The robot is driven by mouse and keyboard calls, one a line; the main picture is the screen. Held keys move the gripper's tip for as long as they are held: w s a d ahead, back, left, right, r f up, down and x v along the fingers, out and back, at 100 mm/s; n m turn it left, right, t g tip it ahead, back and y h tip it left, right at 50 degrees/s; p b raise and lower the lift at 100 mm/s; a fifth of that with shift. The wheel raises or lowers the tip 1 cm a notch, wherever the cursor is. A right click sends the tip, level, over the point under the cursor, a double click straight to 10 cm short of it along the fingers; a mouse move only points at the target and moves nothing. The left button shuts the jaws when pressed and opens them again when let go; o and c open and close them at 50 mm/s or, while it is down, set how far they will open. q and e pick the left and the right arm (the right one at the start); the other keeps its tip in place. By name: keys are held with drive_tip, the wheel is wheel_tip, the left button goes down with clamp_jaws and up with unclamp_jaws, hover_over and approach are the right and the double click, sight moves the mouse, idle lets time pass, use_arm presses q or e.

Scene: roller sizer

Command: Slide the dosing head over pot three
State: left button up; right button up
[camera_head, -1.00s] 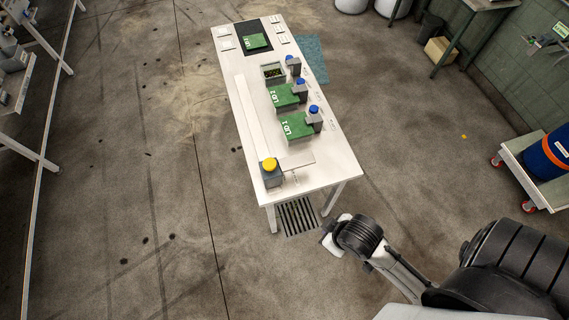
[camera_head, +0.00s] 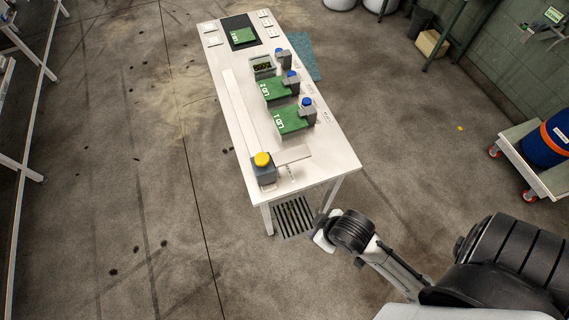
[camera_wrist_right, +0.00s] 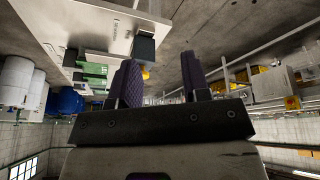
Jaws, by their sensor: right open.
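A third, uncovered pot (camera_head: 262,66) shows dark, speckled contents. My right gripper (camera_wrist_right: 160,68) is open and empty; in the head view it is off the table's near end. My left gripper is out of view.
Blue-capped grey units (camera_head: 307,108) stand right of the pots. A green lid (camera_head: 243,35) lies on a dark mat (camera_head: 236,22) at the far end. A floor grate (camera_head: 293,216) lies by the near legs. A trolley with a blue drum (camera_head: 549,140) stands right.

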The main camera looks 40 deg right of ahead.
drive_tip(key=w+d+f+t+b, duration=0.15)
drive_tip(key=w+f+b, duration=0.25)
drive_tip(key=f+b, duration=1)
drive_tip(key=n+t+h+b, duration=0.7)
drive_tip(key=n+t+b, duration=0.4)
approach(283, 151)
drive_tip(key=x, duration=0.8)
drive_tip(key=shift+d+f+b, duration=0.1)
drive_tip(key=shift+f+b, duration=0.3)
